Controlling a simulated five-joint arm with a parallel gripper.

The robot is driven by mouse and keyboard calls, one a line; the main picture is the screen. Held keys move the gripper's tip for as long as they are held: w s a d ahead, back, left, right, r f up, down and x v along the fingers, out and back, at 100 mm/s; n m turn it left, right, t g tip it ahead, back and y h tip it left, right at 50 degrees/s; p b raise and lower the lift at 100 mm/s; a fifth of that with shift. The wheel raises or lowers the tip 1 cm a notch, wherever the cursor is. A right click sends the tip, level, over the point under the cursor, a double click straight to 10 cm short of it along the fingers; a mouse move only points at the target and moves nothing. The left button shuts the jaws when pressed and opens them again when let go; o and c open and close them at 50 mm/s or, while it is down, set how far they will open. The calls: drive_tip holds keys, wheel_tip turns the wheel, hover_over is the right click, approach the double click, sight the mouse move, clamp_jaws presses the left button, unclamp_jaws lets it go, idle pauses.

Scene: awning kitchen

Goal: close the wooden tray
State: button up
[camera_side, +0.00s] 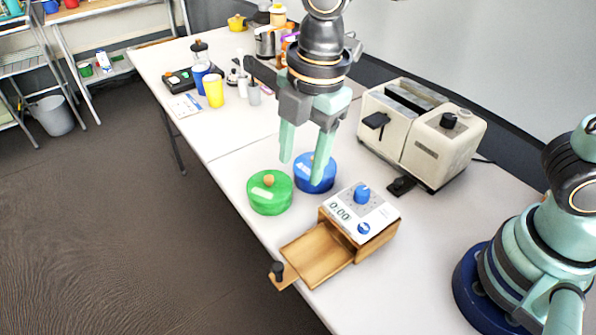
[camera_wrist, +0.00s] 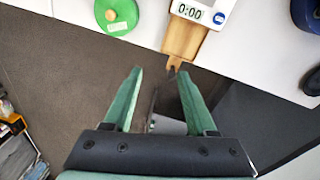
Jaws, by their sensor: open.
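The wooden tray (camera_side: 318,260) is slid out like a drawer from a wooden box (camera_side: 377,244), toward the table's front edge. It looks empty, and a black knob (camera_side: 277,269) stands on its outer end. A white timer with a blue dial (camera_side: 362,194) sits on top of the box and reads 0:00. My gripper (camera_side: 301,172) is open and empty, above the table and apart from the tray. In the wrist view the tray (camera_wrist: 183,38) lies beyond the fingertips, with its outer end near the right finger.
A green lidded pot (camera_side: 270,198) and a blue one (camera_side: 327,180) stand beside the box. A cream toaster-like appliance (camera_side: 425,130) stands behind. Cups, including a yellow one (camera_side: 214,92), stand at the far left. The floor lies open in front of the table.

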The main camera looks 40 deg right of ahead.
sight(278, 266)
drive_tip(key=s+a+f+n+g, duration=0.1)
drive_tip(key=s+a+f+n, duration=0.3)
drive_tip(key=a+n, duration=0.3)
drive_tip(key=shift+h, duration=0.4)
drive_tip(key=f, duration=1.2)
drive_tip(key=shift+w+a, duration=0.1)
drive_tip(key=shift+w, duration=0.15)
drive_tip(key=shift+r, duration=0.1)
clamp_jaws()
